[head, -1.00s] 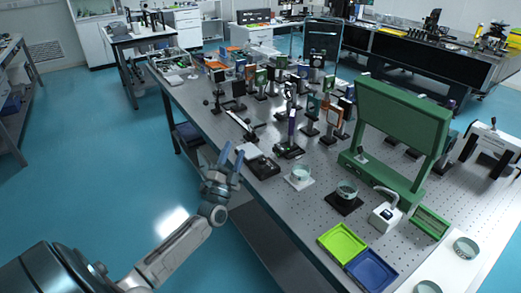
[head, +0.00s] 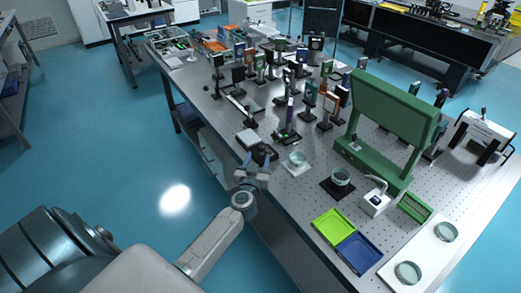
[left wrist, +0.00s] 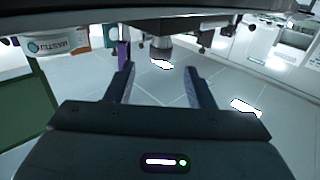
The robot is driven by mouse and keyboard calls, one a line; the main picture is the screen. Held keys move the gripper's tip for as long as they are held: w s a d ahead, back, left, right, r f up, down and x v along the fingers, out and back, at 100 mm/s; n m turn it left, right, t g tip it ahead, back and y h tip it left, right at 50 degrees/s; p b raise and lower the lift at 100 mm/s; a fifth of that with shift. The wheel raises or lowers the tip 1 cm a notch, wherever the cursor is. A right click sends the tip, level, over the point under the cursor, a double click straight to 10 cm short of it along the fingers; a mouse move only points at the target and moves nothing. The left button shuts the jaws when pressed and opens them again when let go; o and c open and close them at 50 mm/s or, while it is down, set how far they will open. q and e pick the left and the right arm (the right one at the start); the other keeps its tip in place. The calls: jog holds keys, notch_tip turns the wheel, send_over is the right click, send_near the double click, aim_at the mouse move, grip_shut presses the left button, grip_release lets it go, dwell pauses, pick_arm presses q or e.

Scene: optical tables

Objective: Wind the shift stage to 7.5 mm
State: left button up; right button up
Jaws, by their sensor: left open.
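A low dark block, seemingly the stage (head: 263,154), sits at the table's near left edge beside a pale flat-topped piece (head: 247,138). Its scale is too small to read. My left gripper (head: 252,179) is just in front of this edge, with its fingers apart and nothing between them; they seem close to the block, but I cannot tell whether they touch it. In the left wrist view the open fingers (left wrist: 160,88) point toward a dark round part (left wrist: 160,50), possibly a knob, beyond the tips. My right gripper is not in view.
A green frame (head: 382,130), a lime tray (head: 333,227) and a blue tray (head: 359,253) are further right. The floor left of the table is clear.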

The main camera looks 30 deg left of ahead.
aim_at(260, 149)
pick_arm(q)
jog(key=x, duration=0.5)
jog(key=shift+w+a+b, duration=0.1)
jog(key=shift+w+b, duration=0.1)
jog(key=shift+b, duration=0.1)
jog(key=c, duration=1)
